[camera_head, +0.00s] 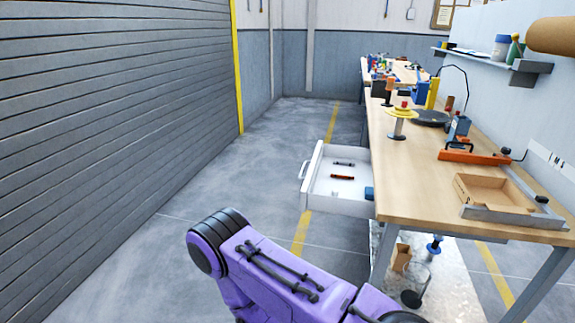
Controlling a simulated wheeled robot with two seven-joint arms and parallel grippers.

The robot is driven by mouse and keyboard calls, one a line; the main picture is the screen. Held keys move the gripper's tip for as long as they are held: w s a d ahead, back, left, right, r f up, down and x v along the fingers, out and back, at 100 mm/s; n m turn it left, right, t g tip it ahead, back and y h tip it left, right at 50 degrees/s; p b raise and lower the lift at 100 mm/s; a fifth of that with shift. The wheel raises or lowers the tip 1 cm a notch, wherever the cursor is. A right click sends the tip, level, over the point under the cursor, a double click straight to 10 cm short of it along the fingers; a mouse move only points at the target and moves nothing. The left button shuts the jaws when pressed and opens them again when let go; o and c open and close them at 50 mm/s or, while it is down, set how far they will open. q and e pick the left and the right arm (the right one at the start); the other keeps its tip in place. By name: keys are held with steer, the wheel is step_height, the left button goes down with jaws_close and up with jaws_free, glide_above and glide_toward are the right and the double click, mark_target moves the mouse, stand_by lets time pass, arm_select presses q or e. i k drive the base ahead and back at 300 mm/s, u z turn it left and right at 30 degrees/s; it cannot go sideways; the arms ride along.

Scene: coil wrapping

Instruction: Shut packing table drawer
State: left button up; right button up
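The packing table (412,188) stands on the right with a wooden top and grey metal legs. Its white drawer (322,202) is pulled out to the left from under the tabletop. The drawer's handle (304,171) is on its left-hand front panel. Inside the drawer lie a dark small tool (344,163), an orange-brown item (342,177) and a blue block (369,193). A purple arm of mine crosses the bottom of the view, below the drawer and apart from it. Neither of my grippers shows.
A wooden tray (490,192), an orange tool (470,157) and a yellow spool (401,113) are on the tabletop. A bin (412,298) stands on the lower shelf. Open floor lies left of the drawer, up to a grey shutter wall (110,110).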

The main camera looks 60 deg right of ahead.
mark_target(317, 186)
steer(key=z, duration=0.25)
steer(key=i, duration=1.05)
steer(key=z, duration=1.2)
steer(key=i, duration=0.75)
steer(key=z, duration=1.2)
steer(key=i, duration=0.3)
steer(key=z, duration=1.55)
steer(key=k, duration=0.6)
steer(key=u, duration=0.95)
steer(key=i, duration=0.4)
steer(key=z, duration=0.2)
